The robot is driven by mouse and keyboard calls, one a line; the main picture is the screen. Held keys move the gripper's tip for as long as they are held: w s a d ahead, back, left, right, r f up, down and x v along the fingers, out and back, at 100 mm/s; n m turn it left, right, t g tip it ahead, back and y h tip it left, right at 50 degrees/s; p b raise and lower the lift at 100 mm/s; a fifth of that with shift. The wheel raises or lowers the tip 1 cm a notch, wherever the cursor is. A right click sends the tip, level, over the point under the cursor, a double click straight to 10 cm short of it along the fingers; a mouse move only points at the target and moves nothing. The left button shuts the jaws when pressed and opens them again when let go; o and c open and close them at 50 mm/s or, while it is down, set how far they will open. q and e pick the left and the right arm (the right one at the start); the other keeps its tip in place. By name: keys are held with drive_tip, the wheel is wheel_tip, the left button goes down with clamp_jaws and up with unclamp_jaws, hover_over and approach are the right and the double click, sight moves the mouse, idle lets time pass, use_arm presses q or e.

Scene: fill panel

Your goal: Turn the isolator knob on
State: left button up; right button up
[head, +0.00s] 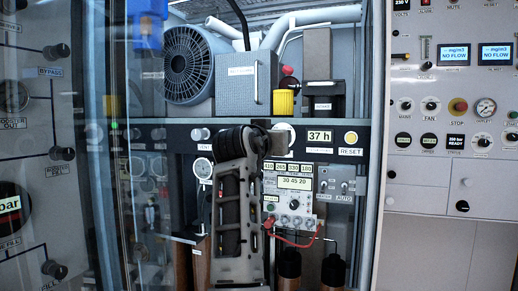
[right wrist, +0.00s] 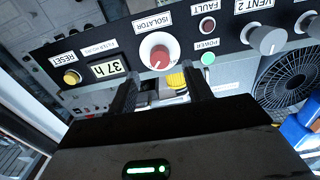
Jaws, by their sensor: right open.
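The isolator knob (right wrist: 160,52) is a red knob on a round white plate, under the ISOLATOR label on the dark panel strip. In the head view its pale plate (head: 285,131) shows only in part beside my right arm. My right gripper (right wrist: 164,88) is open, with its two dark fingers apart and pointing at the strip just beside the knob. The knob lies beyond the gap between the fingertips, and nothing is held. In the head view my right arm hides most of the gripper. My left gripper is not in view.
Close to the knob are the 37 h display (right wrist: 107,69), the yellow reset button (right wrist: 71,77), the green power lamp (right wrist: 208,58), the red fault lamp (right wrist: 208,27) and the vent 2 knob (right wrist: 266,39). A clear door (head: 105,200) stands at left. Red cables (head: 295,243) hang below.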

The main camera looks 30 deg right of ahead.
drive_tip(key=b+v, duration=0.2)
drive_tip(key=v, duration=0.8)
drive_tip(key=shift+s+a, duration=0.2)
drive_tip(key=shift+s, duration=0.1)
